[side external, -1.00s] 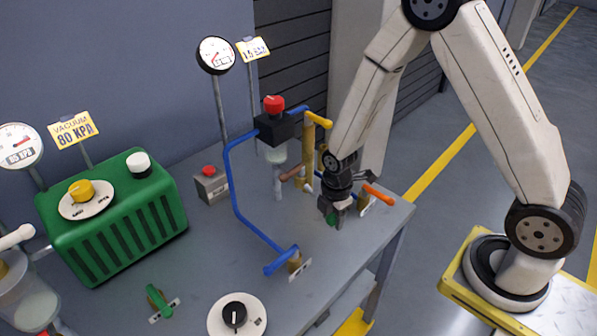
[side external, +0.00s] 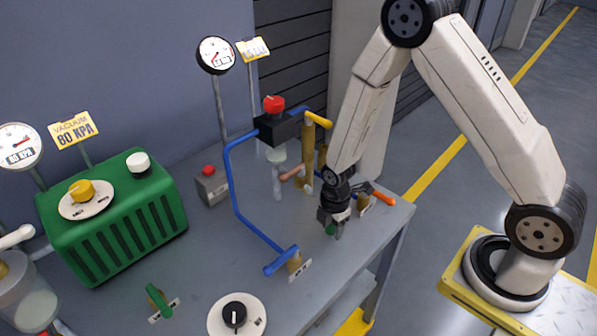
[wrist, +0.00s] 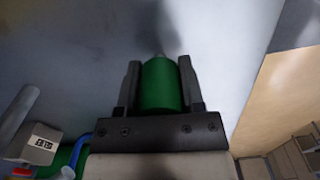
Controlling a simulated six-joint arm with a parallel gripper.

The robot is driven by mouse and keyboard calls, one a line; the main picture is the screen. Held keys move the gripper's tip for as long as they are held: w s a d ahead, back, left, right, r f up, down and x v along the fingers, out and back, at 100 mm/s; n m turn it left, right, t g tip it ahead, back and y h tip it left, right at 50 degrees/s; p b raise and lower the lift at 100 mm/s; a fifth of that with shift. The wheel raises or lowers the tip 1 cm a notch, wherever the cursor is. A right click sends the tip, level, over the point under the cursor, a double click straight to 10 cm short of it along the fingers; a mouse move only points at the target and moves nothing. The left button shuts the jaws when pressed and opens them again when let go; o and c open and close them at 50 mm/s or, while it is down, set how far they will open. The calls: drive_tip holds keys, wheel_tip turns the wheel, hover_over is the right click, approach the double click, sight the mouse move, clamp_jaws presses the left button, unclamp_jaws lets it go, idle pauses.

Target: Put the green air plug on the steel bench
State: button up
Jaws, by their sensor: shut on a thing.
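The green air plug (wrist: 161,86) is a green cylinder held between the two dark fingers of my gripper (wrist: 160,88) in the wrist view. A narrow grey tip sticks out past its far end towards the grey surface. In the side view my gripper (side external: 332,224) points down over the right part of the steel bench (side external: 345,262), and only a little of the green plug (side external: 330,229) shows. It is low, close to the bench top; I cannot tell whether the plug touches it.
An orange-handled valve (side external: 383,198) stands just right of my gripper, and brass and copper pipes (side external: 307,160) stand behind it. A blue-handled valve (side external: 282,261) is in front to the left. The bench's right edge is near. Bare bench lies in front of my gripper.

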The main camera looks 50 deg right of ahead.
drive_tip(key=shift+f, duration=0.15)
drive_tip(key=o, duration=1)
drive_tip(key=shift+r, duration=6.2)
drive_tip(key=s+r+m+t, duration=0.2)
drive_tip(key=s+r+m, duration=0.3)
drive_tip(key=m, duration=1.1)
drive_tip(key=shift+s+r+t, duration=0.3)
drive_tip(key=shift+s, duration=0.65)
